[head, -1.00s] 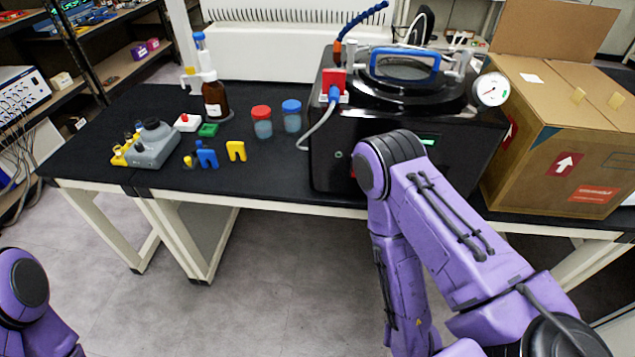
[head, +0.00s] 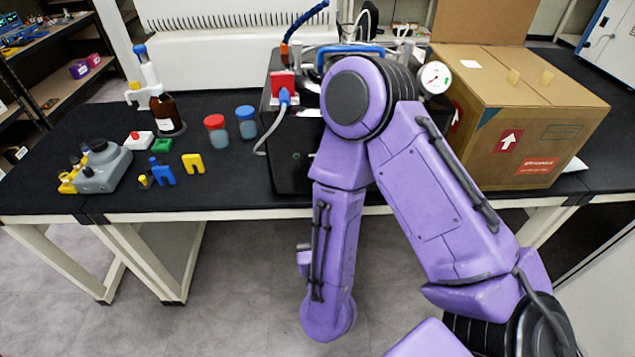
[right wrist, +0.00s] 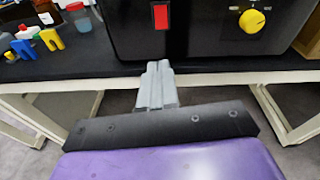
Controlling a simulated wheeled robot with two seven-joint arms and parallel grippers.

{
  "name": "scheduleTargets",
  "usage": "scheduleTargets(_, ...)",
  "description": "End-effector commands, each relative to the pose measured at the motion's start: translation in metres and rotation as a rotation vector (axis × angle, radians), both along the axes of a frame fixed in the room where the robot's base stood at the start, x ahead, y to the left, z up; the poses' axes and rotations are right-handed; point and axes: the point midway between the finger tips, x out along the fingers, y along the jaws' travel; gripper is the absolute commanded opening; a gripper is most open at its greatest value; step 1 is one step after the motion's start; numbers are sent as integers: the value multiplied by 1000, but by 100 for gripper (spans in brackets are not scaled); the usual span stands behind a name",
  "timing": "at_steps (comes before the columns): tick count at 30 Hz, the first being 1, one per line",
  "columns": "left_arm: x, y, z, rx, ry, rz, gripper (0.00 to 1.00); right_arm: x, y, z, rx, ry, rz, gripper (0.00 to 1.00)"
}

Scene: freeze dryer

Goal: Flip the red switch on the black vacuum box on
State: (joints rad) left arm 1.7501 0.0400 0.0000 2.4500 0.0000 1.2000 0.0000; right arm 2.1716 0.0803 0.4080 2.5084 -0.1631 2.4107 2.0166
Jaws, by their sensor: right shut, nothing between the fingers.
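The black vacuum box (head: 288,165) stands on the black bench, and my right arm hides much of its front in the head view. In the right wrist view the front of the black box (right wrist: 205,35) shows the red switch (right wrist: 160,16) at the top middle and a round yellow knob (right wrist: 252,21) to its right. My right gripper (right wrist: 157,68) is shut and empty. In that view its fingertips appear below the red switch, near the bench's front edge, apart from the switch. My left gripper is out of view.
A cardboard box (head: 520,130) stands right of the black box.

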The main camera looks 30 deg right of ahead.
Motion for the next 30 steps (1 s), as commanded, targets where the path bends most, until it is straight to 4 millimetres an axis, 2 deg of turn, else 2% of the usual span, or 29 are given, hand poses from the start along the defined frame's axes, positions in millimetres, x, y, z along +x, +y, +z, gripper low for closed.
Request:
scheduleTargets(3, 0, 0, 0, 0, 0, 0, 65, 0, 0, 9, 86, -83, -35, 0)
scheduleTargets(14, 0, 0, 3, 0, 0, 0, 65, 5, -4, 9, 89, -84, -38, 0)
scheduleTargets(17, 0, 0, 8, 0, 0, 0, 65, 17, -11, 9, 89, -85, -40, 0)
scheduleTargets(30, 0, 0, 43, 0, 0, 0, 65, 95, -60, -1, 85, -83, -38, 0)
